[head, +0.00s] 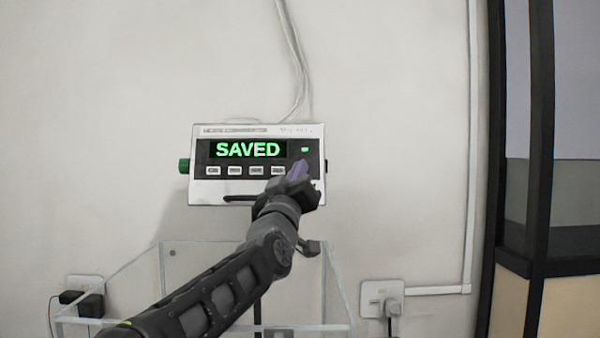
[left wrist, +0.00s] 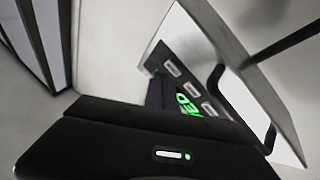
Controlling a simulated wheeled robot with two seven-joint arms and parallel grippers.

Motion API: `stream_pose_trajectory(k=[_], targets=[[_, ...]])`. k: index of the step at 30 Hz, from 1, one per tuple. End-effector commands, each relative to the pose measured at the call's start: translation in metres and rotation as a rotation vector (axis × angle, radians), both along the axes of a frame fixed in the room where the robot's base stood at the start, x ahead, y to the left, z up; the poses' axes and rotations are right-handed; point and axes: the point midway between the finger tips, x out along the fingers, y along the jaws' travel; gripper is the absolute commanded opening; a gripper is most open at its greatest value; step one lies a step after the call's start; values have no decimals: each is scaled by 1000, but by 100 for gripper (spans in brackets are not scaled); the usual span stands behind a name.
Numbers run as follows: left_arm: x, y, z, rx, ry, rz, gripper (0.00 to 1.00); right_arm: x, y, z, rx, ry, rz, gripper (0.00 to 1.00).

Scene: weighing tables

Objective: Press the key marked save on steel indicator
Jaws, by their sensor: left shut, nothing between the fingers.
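The steel indicator (head: 198,133) faces me on its post in the head view. Its display (head: 247,149) reads SAVED in green, and a small green light shows to its right. A row of keys (head: 234,170) runs below the display; their labels are too small to read. My left gripper (head: 299,170) is shut and empty, with its tips at the right end of the panel, beside the visible keys. It hides part of that end, and I cannot tell whether it touches. The left wrist view shows the indicator (left wrist: 258,92) at a tilt, with keys partly visible. My right gripper is not in view.
A clear-walled box (head: 160,262) stands below the indicator, around its post. Wall sockets with plugs are at the lower left (head: 85,283) and lower right (head: 372,288). A dark-framed partition (head: 540,130) stands at the right. The wall beside the indicator is clear.

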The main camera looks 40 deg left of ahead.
Motion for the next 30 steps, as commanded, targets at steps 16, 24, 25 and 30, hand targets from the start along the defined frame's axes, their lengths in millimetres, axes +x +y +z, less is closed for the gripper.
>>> stream_pose_trajectory(k=[16, 24, 25, 30], targets=[[-8, -6, 4, 2, -1, 0, 0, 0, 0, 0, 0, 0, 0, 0], [-28, -22, 11, 2, -1, -1, 0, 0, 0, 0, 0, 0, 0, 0], [-30, -24, 12, 1, -1, -1, 0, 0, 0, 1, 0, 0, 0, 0], [-39, -30, 14, 1, 0, -1, 0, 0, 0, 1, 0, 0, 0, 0]])
